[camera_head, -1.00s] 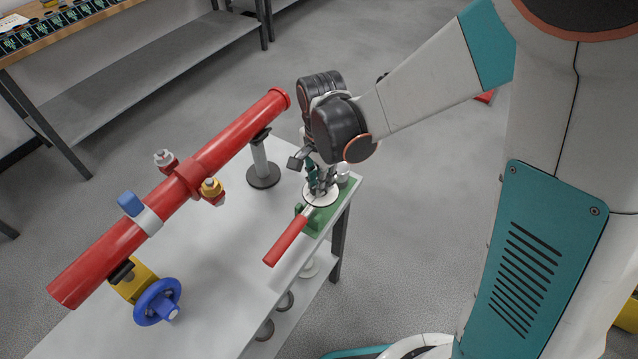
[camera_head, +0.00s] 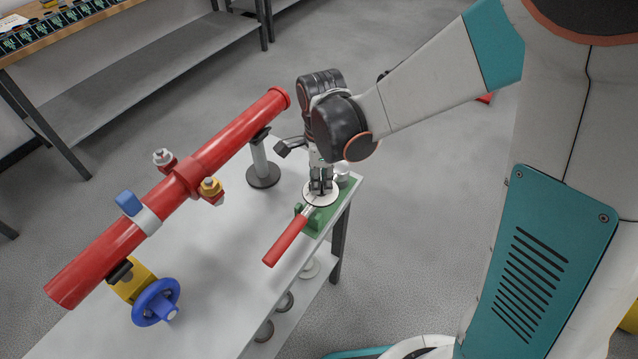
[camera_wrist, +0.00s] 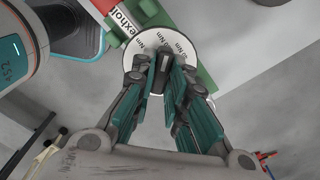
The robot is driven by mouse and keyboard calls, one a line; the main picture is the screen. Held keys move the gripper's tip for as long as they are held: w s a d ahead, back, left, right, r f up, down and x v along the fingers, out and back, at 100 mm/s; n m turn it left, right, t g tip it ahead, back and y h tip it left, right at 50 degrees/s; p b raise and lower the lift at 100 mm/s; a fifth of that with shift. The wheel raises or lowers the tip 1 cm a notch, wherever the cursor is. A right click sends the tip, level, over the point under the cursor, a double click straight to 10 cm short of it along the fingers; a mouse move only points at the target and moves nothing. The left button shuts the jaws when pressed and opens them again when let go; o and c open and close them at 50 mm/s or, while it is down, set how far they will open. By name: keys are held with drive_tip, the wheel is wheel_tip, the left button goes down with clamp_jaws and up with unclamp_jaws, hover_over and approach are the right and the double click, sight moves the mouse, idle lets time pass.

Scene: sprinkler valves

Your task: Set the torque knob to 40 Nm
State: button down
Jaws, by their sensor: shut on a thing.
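The torque knob (camera_wrist: 164,62) is a small dark grip in the middle of a round white dial (camera_wrist: 192,77). "Nm" marks show around the dial's far rim in the wrist view, but I cannot read the full numbers or tell which one the knob points to. In the head view the white dial (camera_head: 331,200) sits at the table's right end, beside a red handle (camera_head: 286,241). My gripper (camera_head: 321,190) comes down on the dial's centre from above. In the wrist view my gripper (camera_wrist: 165,75) has its teal-padded fingers closed around the knob, hiding much of it and the near dial.
A green base (camera_head: 313,221) holds the dial on the pale table (camera_head: 210,262). A long red pipe (camera_head: 235,130) with valves, including a blue handwheel (camera_head: 156,302), lies to the left. A grey stand (camera_head: 264,174) supports the pipe near my arm.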

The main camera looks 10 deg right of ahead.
drive_tip(key=shift+m, duration=1.8)
drive_tip(key=shift+m, duration=1.7)
drive_tip(key=shift+m+b, duration=0.3)
drive_tip(key=shift+m, duration=0.5)
drive_tip(key=c, duration=1.5)
unclamp_jaws()
